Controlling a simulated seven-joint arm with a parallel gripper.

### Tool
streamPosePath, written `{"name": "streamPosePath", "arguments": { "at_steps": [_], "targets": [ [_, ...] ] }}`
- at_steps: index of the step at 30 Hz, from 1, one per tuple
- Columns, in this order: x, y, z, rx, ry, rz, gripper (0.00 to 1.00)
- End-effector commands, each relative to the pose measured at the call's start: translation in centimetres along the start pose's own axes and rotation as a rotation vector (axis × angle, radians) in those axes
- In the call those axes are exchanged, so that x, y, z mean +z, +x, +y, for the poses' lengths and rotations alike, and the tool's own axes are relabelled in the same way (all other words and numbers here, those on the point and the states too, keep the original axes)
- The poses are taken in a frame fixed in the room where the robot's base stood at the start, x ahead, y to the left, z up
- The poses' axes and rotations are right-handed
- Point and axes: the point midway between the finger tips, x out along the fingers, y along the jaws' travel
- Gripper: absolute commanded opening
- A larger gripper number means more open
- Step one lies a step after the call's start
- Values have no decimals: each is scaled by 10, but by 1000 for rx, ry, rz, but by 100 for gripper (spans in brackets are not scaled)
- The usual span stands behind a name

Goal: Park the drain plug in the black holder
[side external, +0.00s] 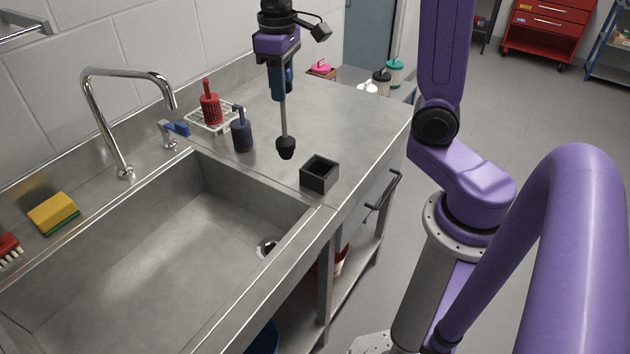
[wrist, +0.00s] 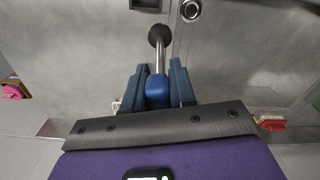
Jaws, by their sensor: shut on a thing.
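The drain plug (side external: 285,147) is a black stopper at the lower end of a thin metal rod. My gripper (side external: 283,82) is shut on the blue handle at the rod's top and holds the plug upright above the steel counter. The wrist view shows the blue handle between my gripper's fingers (wrist: 158,85), with the black plug end (wrist: 159,36) beyond. The black holder (side external: 319,174) is a square open box on the counter, to the right of the plug and nearer the camera. The holder is partly cut off at the top of the wrist view (wrist: 146,4).
The sink basin (side external: 150,260) with a round drain (side external: 267,246) lies in front left. A faucet (side external: 128,75) rises at the left. Counter around the holder is clear.

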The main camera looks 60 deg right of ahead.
Motion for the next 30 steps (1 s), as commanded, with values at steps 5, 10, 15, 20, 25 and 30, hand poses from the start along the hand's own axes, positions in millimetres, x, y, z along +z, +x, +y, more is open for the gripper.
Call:
{"name": "streamPosePath", "arguments": {
  "at_steps": [5,10,15,20,25,30],
  "targets": [
    [41,-30,-14,-1,48,7,0],
    [82,-50,-24,-1,97,6,0],
    [124,-62,-30,-2,146,6,0],
    [161,-68,-32,-2,191,5,0],
    [190,-68,-32,-1,227,2,0],
    [204,-67,-31,0,247,0,0]
  ]
}}
